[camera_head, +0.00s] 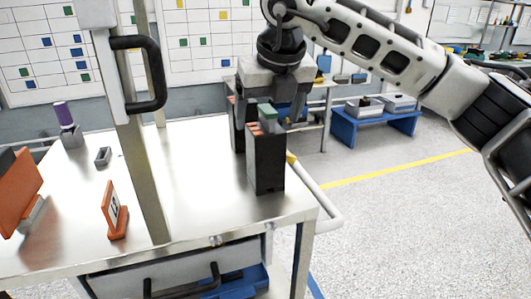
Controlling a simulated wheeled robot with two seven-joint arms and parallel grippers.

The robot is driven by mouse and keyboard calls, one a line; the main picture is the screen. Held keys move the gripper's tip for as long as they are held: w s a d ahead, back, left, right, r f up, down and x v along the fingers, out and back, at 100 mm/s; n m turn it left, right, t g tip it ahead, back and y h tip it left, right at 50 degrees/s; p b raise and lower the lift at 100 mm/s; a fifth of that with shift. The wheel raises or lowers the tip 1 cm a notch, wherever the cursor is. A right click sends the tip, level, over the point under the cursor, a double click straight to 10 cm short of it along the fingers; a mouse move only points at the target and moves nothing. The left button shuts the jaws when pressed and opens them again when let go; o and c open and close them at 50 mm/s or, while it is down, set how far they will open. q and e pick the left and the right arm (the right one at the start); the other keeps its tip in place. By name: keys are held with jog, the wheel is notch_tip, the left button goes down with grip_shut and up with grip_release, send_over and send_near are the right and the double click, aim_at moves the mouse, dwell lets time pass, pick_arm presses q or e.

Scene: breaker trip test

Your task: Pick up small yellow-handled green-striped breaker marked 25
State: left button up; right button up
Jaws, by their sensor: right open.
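A black box-shaped breaker (266,165) stands upright near the right end of the metal table. It has orange spots along its top edge, and a green piece (267,112) shows just above it. No number 25 or green stripe can be read on it. A small yellow bit (291,158) shows at its right edge; I cannot tell what it belongs to. A second dark block (238,135) stands behind it to the left, partly hidden. My right gripper (270,107) points down from above, open, with its fingers around the green piece; contact cannot be told. My left gripper is out of view.
A post with a black handle (150,75) rises in front. An orange sign (113,212), a small dark tray (103,156) and a purple-topped item (64,118) stand left. A white rail (318,195) edges the right.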

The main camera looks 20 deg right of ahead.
aim_at(265, 127)
jog(key=p+x, duration=0.1)
jog(key=x, duration=0.3)
jog(key=shift+f, duration=0.3)
jog(key=c, duration=1.6)
jog(key=shift+r, duration=0.1)
grip_shut()
jog(key=shift+r, duration=0.1)
